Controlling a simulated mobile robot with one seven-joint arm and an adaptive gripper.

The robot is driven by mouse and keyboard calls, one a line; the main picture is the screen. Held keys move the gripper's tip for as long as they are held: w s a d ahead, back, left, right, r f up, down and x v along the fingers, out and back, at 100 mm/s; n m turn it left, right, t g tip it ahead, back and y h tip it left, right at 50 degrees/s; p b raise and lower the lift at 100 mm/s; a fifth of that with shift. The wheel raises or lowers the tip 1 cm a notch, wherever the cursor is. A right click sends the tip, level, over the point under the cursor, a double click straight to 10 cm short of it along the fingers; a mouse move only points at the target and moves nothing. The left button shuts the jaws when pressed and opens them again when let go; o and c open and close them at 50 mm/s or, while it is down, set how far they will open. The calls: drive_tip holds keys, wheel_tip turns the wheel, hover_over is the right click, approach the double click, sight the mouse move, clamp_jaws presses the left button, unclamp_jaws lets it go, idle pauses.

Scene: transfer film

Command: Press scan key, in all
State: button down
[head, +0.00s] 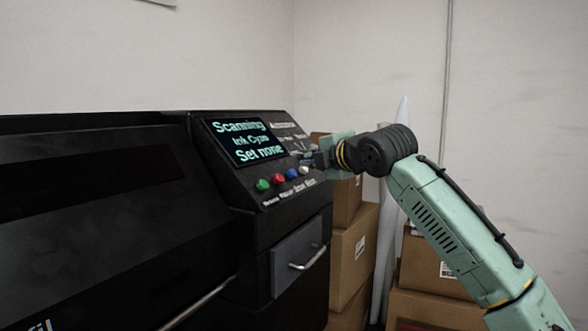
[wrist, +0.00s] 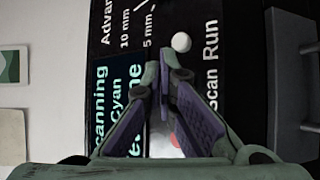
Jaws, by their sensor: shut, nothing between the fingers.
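The black machine's slanted panel has a lit screen (head: 238,141) reading "Scanning", "Ink Cyan", "Set none". Below the screen sits a row of keys: green (head: 263,185), red (head: 278,180), blue (head: 291,174) and white (head: 304,170). In the wrist view the "Scan" label (wrist: 212,90) lies beside the fingers, and the white key (wrist: 181,42) sits by "Run". The blue key is hidden there behind my fingers. My gripper (head: 309,160) is shut and empty, its tips (wrist: 160,68) over the panel near the blue and white keys. I cannot tell whether they touch.
A drawer with a handle (head: 305,259) is below the panel. Stacked cardboard boxes (head: 352,250) and a pale cone-shaped thing (head: 391,210) stand right of the machine. The machine's dark cover (head: 90,220) fills the left. Pale walls are behind.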

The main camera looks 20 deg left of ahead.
drive_tip(key=d+r, duration=0.1)
drive_tip(key=p, duration=0.1)
drive_tip(key=d+r+p, duration=0.1)
drive_tip(key=shift+s+d+r, duration=0.25)
drive_tip(key=shift+d+r, duration=0.05)
drive_tip(key=shift+r, duration=0.05)
idle(0.5)
